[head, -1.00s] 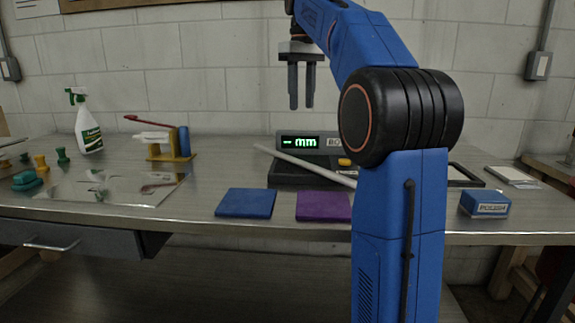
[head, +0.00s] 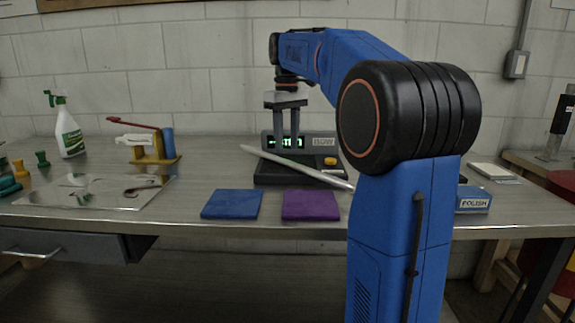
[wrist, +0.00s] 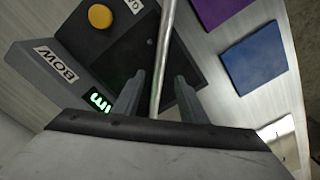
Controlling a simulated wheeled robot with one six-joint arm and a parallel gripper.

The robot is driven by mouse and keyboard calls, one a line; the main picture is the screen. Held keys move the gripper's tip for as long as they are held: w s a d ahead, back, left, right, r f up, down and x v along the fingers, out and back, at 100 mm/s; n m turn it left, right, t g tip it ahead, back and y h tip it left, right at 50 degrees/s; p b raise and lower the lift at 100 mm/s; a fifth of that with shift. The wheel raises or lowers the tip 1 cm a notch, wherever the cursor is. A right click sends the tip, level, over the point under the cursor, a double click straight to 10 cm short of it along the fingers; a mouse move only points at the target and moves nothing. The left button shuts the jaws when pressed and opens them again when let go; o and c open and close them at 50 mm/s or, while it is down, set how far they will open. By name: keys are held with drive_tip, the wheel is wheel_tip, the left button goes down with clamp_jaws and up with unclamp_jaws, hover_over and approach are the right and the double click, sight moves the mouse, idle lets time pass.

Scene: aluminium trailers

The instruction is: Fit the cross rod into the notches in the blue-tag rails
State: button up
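The pale cross rod (head: 310,173) lies aslant across the black base of a gauge (head: 270,172). My gripper (head: 286,142) hangs fingers down above the gauge, in front of its lit display. In the wrist view the two fingers (wrist: 158,98) are apart and the rod (wrist: 163,50) runs through the gap between them, touching neither that I can see. Whether the fingertips are level with the rod or still above it I cannot tell. Rails with blue tags do not show in any view.
A blue pad (head: 232,204) and a purple pad (head: 310,205) lie at the front edge. A yellow stand (head: 155,148), a spray bottle (head: 68,132) and a clear sheet (head: 95,190) are at left. A polish box (head: 473,199) stands at right, partly behind my arm.

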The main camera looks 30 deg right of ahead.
sight(288, 164)
wheel_tip(288, 164, down, 5)
drive_tip(key=shift+s+d+r, duration=0.1)
drive_tip(key=shift+c, duration=0.4)
clamp_jaws()
drive_tip(key=shift+r, duration=0.15)
